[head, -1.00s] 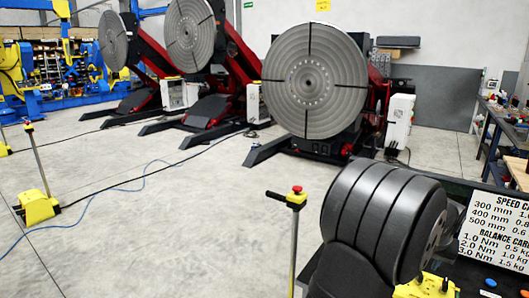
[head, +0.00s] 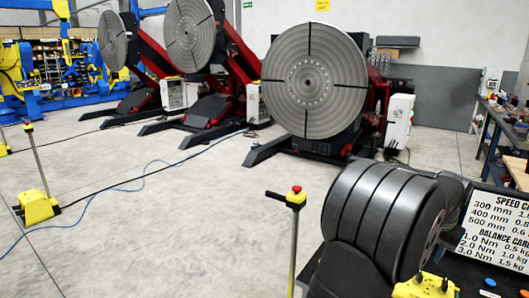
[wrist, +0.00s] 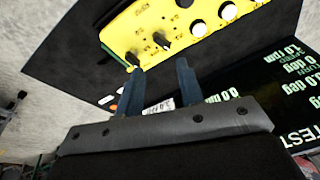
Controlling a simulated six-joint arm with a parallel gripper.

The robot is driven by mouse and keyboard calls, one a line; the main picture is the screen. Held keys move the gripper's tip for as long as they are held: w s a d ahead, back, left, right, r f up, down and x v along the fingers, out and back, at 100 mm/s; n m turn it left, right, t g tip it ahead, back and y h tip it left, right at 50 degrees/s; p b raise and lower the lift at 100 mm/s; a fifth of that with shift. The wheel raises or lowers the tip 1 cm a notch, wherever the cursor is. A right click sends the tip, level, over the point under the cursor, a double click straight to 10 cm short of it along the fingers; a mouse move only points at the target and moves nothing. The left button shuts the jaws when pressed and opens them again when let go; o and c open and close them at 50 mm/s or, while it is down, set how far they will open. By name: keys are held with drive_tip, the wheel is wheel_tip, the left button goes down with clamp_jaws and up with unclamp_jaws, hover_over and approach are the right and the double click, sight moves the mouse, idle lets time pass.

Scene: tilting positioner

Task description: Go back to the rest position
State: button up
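My gripper (wrist: 160,90) shows in the wrist view as two dark blue fingers on a dark grey mount. The fingers stand apart and I see nothing held between them. A yellow control box (wrist: 150,22) with black knobs and white round buttons lies beyond the fingertips; I cannot tell the exact gap. A dark screen (wrist: 235,105) with pale green text is to the right of the fingers. In the head view, dark ribbed arm links of mine fill the lower right, and my gripper cannot be made out there.
Three tilting positioners stand at the back, the nearest with a large grey disc (head: 335,75). A yellow-topped post (head: 292,200) stands left of my arm. A white text board (head: 500,228) and a yellow box (head: 425,287) are at the right. The concrete floor is largely open.

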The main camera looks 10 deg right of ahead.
drive_tip(key=shift+w+d+f+m+g, duration=0.2)
drive_tip(key=shift+f+m, duration=0.1)
drive_tip(key=shift+f, duration=0.2)
drive_tip(key=shift+w+d+f+m+g, duration=0.15)
drive_tip(key=shift+f+m, duration=0.15)
drive_tip(key=shift+f, duration=0.2)
drive_tip(key=o, duration=1.3)
drive_tip(key=shift+o, duration=0.7)
drive_tip(key=shift+d+r, duration=0.1)
drive_tip(key=s+d+r+m+g+y, duration=0.1)
drive_tip(key=s+d+r+m+y, duration=0.15)
drive_tip(key=d+r+m, duration=0.7)
drive_tip(key=f+m, duration=0.1)
drive_tip(key=f, duration=0.2)
drive_tip(key=a+f+m, duration=0.1)
drive_tip(key=f, duration=0.2)
drive_tip(key=a+f+m, duration=0.1)
drive_tip(key=f, duration=0.2)
drive_tip(key=shift+a+f+m+h, duration=0.2)
drive_tip(key=shift+f+m+h, duration=0.15)
drive_tip(key=shift+f, duration=0.05)
drive_tip(key=shift+r, duration=0.15)
